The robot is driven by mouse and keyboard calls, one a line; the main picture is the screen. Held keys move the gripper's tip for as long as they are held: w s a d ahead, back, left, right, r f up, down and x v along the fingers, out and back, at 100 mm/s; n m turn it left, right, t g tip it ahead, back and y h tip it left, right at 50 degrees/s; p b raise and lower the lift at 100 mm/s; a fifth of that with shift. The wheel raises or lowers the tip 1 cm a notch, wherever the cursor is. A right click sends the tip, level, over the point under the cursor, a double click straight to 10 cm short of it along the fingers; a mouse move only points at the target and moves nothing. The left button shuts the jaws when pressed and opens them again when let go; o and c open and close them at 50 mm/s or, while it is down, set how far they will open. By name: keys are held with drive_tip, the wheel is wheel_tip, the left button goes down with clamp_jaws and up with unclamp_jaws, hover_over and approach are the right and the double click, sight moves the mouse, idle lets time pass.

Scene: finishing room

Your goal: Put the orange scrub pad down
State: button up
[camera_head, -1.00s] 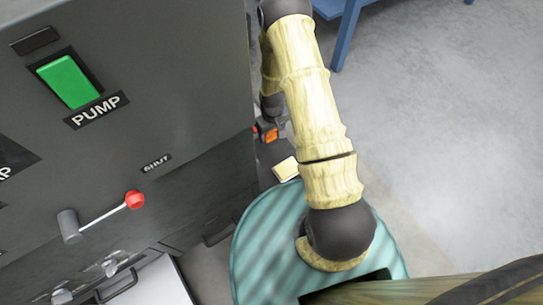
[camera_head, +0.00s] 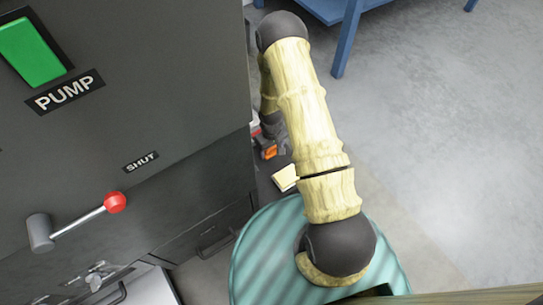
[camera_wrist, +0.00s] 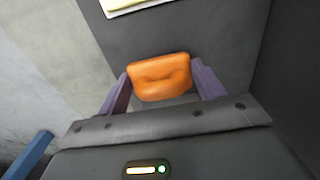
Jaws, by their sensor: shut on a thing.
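The orange scrub pad (camera_wrist: 160,77) sits between the two purple fingers of my gripper (camera_wrist: 160,84) in the wrist view, and the fingers are shut on it. In the head view a small part of the orange pad (camera_head: 269,152) shows beside the grey machine, mostly hidden behind my arm. A dark flat surface (camera_wrist: 215,35) lies beyond the pad in the wrist view. I cannot tell whether the pad touches it.
A pale yellow block or pad (camera_head: 285,177) lies near the gripper. The grey machine (camera_head: 150,110) with a green PUMP switch (camera_head: 30,52) and red-knobbed lever (camera_head: 115,203) stands at left. A blue-legged table (camera_head: 345,40) stands at the back. Open floor (camera_head: 450,130) is at right.

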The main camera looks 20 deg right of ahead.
sight(272, 154)
drive_tip(key=shift+f+b, duration=1.15)
drive_tip(key=shift+f, duration=0.65)
drive_tip(key=shift+f, duration=0.2)
drive_tip(key=o, duration=1)
drive_tip(key=shift+r, duration=0.1)
wheel_tip(272, 154, up, 12)
drive_tip(key=p, duration=0.7)
drive_tip(key=shift+r+p, duration=0.1)
drive_tip(key=shift+p, duration=0.2)
